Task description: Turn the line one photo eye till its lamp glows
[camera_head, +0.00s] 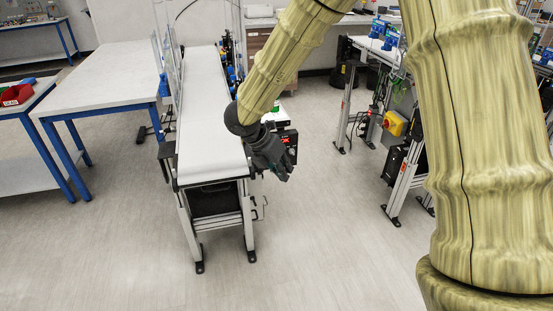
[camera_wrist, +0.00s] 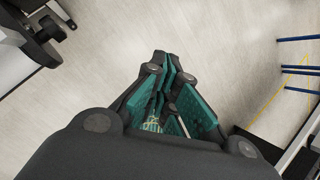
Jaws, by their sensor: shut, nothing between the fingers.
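My gripper (camera_head: 283,172) hangs beside the near right corner of a white belt conveyor (camera_head: 208,130), pointing down and to the right in the head view. In the wrist view my gripper (camera_wrist: 165,75) has its dark fingers with green pads drawn together, with nothing held. A small dark control box with a red display (camera_head: 287,139) sits just behind my gripper at the conveyor's right side. I cannot make out a photo eye or a glowing lamp; the wrist and arm cover part of the conveyor's right edge.
A white table with blue legs (camera_head: 105,78) stands left of the conveyor. A second conveyor frame with a yellow and red switch (camera_head: 395,123) stands at the right. Grey floor (camera_head: 320,230) between them is clear. A blue-legged bench with a red bin (camera_head: 16,95) is far left.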

